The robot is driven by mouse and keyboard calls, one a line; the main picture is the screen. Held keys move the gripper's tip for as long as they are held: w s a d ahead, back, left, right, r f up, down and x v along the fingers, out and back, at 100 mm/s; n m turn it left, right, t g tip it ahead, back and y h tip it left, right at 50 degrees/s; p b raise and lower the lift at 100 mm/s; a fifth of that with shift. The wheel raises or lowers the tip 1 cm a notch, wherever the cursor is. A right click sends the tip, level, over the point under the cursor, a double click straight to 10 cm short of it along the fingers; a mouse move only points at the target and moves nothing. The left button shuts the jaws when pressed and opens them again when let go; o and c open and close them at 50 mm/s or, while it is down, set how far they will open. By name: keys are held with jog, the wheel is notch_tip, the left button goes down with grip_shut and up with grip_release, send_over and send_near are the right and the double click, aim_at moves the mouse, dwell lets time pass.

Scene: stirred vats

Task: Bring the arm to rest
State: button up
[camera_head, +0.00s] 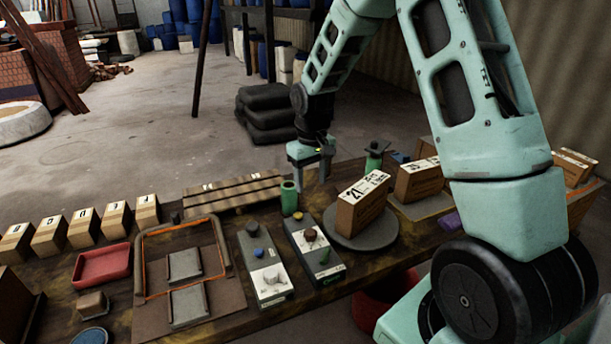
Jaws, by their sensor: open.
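My gripper (311,165) hangs at the end of my mint-green arm, pointing down over the back of the wooden bench (60,262). Its two fingers are apart, and I see nothing held between them. A green cylinder (289,198) stands just to the left of the fingers; I cannot tell whether they touch. My arm reaches in from the right and bends down at the top middle of the picture.
A numbered box (358,211) stands on a round grey plate (388,236) right of the gripper. Two control panels (262,265) (313,252), an orange-edged tray (140,268), a red tray (102,265) and several numbered boxes (84,229) crowd the bench. Open floor (150,130) lies behind.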

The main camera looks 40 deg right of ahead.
jog(key=s+a+r+n, duration=0.2)
jog(key=s+a+r, duration=0.15)
jog(key=a, duration=0.55)
jog(key=s+a+r+n, duration=0.1)
jog(key=s+a+r, duration=0.1)
jog(key=s+a, duration=0.5)
jog(key=s+a+r+n, duration=0.1)
jog(key=s+a+n, duration=0.1)
jog(key=s+a, duration=0.3)
jog(key=s+a+r+n, duration=0.2)
jog(key=s+a, duration=0.4)
jog(key=s, duration=0.6)
jog(key=shift+s+a+n+y, duration=0.3)
jog(key=shift+s+n, duration=0.05)
jog(key=shift+n, duration=0.25)
